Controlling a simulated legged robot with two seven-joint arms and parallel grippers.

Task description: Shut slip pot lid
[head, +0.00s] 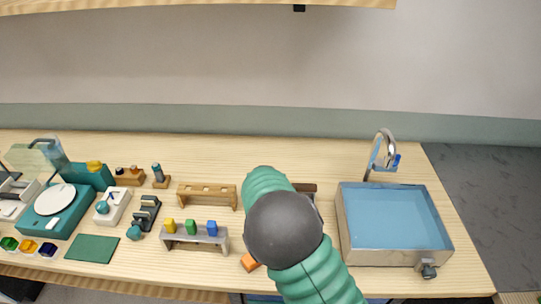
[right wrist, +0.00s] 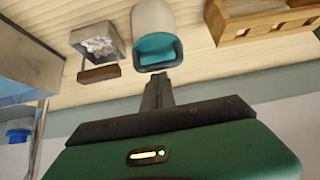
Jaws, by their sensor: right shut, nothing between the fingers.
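A rounded white pot (right wrist: 152,17) with a teal end (right wrist: 157,45) stands on the table in the right wrist view. It looks like the slip pot; I cannot tell whether the teal part is its lid or its inside. My right gripper (right wrist: 160,77) is shut and empty, its fingertips just beside the teal end; I cannot tell if they touch it. In the head view my right arm covers the pot and this gripper. My left gripper is not in view.
A grey box (right wrist: 98,43) with crumpled white stuff and a brown bar (right wrist: 99,74) stands beside the pot. A wooden rack (right wrist: 265,22) is on its other side. The head view shows a blue-floored basin (head: 395,217), a tap (head: 386,135) and a grey rack (head: 195,240) with coloured blocks.

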